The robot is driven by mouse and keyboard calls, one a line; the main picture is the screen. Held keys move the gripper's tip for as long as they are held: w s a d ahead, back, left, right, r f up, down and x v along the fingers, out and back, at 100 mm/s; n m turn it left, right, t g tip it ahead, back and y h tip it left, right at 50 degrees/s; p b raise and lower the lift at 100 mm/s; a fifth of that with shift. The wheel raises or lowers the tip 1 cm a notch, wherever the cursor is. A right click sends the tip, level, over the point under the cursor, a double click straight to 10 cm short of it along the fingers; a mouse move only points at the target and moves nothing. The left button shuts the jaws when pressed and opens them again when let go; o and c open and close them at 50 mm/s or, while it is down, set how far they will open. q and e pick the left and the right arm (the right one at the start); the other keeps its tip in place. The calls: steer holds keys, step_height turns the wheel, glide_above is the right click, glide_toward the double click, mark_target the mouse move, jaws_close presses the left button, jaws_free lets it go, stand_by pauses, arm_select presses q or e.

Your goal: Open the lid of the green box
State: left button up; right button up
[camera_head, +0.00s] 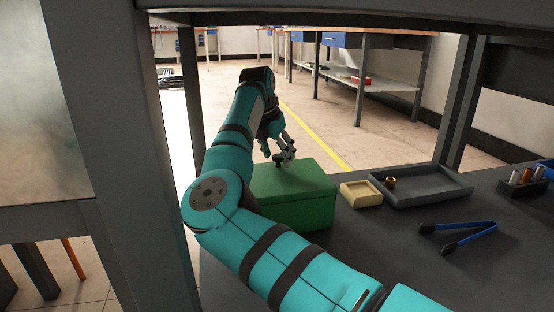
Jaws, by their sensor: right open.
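The green box (309,190) stands on the dark bench top, and its lid looks closed. My right arm reaches in from the bottom and hides the left part of the box. My right gripper (285,158) is at the far edge of the box, just above or behind the lid. Its fingers look apart with nothing between them. I cannot tell whether a fingertip touches the lid. My left gripper is not in view.
Right of the box are a small yellowish tray (361,195) and a grey tray (436,187) with a brass ring (390,183). Blue-handled tongs (457,237) lie in front. A holder (523,187) with small cylinders stands at the right. Grey posts (118,130) frame the bench.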

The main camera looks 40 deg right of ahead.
jaws_close()
stand_by(0.3)
